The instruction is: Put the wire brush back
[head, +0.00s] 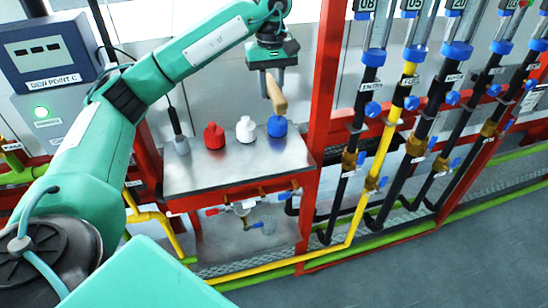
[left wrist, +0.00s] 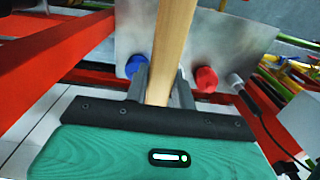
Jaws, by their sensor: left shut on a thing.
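The wire brush shows as a pale wooden handle (head: 277,96) held in my left gripper (head: 272,82). My left gripper is shut on this handle, above the back right of the metal shelf (head: 225,170). In the left wrist view the handle (left wrist: 172,45) runs up out of frame from between the two fingers. I cannot make out any bristles. In the head view the handle's lower end overlaps the blue knob-like piece (head: 277,127); I cannot tell whether they touch. My right gripper is not in view.
A red piece (head: 214,136), a white piece (head: 245,129) and a grey probe (head: 180,142) with a cable stand on the shelf. A red post (head: 325,80) rises just to the right, with hoses and valves beyond. The shelf's front is clear.

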